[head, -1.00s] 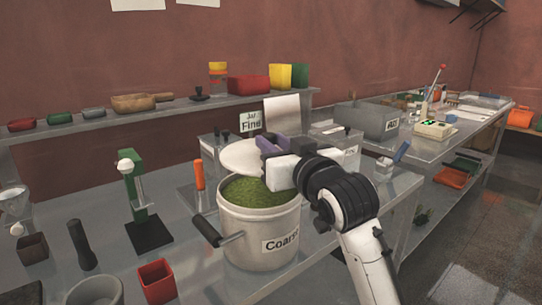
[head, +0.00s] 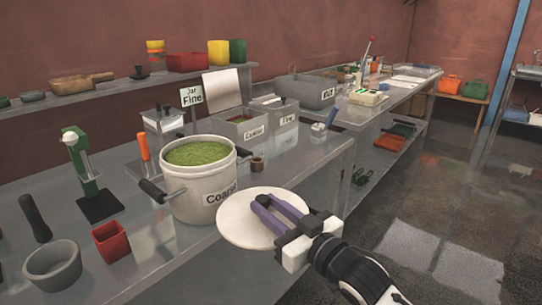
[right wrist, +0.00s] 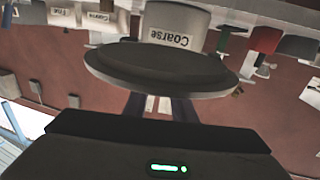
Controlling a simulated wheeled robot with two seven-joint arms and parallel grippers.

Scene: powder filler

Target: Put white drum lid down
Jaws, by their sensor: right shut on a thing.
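The white drum lid (head: 240,226) is a flat round disc in the head view, held in the air at the front edge of the table, to the right of the drum. My right gripper (head: 262,212) is shut on the lid. In the right wrist view the lid (right wrist: 160,72) shows dark and edge-on beyond the fingers. The white drum (head: 200,192), labelled Coarse, stands open on the table with green powder (head: 197,153) inside. The drum also shows in the right wrist view (right wrist: 175,22). My left gripper is not in view.
A red square cup (head: 111,242) and a grey bowl (head: 52,264) stand left of the drum. A green press (head: 85,175) and an orange-handled tool (head: 145,147) are behind. Labelled metal bins (head: 245,130) stand at the back. Open floor lies to the right.

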